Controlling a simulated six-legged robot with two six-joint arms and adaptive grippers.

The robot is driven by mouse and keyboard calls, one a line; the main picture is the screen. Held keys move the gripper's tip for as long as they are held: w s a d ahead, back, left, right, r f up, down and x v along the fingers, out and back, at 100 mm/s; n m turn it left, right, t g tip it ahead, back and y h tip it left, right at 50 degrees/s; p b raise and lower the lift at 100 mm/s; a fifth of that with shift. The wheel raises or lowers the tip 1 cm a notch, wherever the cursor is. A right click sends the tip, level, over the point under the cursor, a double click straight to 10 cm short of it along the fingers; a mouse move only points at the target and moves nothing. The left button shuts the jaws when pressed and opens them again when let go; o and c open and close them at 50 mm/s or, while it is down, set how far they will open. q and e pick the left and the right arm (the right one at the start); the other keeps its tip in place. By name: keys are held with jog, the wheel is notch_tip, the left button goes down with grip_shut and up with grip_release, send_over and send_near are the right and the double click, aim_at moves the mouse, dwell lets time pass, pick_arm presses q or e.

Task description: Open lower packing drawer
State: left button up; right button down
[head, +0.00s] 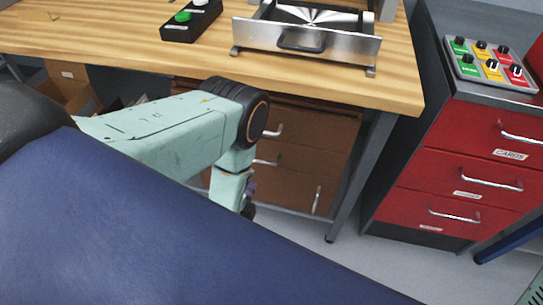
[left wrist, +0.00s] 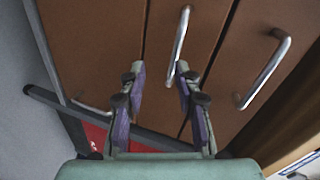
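A brown cabinet (head: 312,125) under the wooden bench has two stacked drawers with silver handles and a lower panel with an upright handle (head: 316,199). The upper drawer's handle (head: 273,131) and the lower drawer's handle (head: 267,162) show beside my left arm, which hides part of the fronts. My left gripper (head: 249,207) is low before the cabinet, mostly hidden there. In the left wrist view its fingers (left wrist: 161,72) are open. The lower drawer's handle (left wrist: 181,38) has one end showing between the fingertips; contact cannot be told. Both drawers look shut. My right gripper is not in view.
The bench top (head: 130,50) overhangs the cabinet, with a grey leg (head: 350,180) at right. A metal tray (head: 305,45) and a button box (head: 190,22) stand on it. A red drawer cabinet (head: 455,175) with a control panel (head: 490,62) stands right. Grey floor between is clear.

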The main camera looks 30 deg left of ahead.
aim_at(259, 162)
pick_arm(q)
jog(key=w, duration=0.2)
jog(key=w+m+b, duration=0.1)
jog(key=w, duration=0.2)
jog(key=w+a+m+b, duration=0.1)
jog(key=w, duration=0.1)
jog(key=shift+w+a+t, duration=0.1)
jog(key=shift+w+t, duration=0.05)
jog(key=shift+t, duration=0.25)
jog(key=shift+w+a, duration=0.2)
jog(key=shift+w, duration=0.2)
jog(key=shift+d, duration=0.1)
jog(key=c, duration=0.4)
grip_shut()
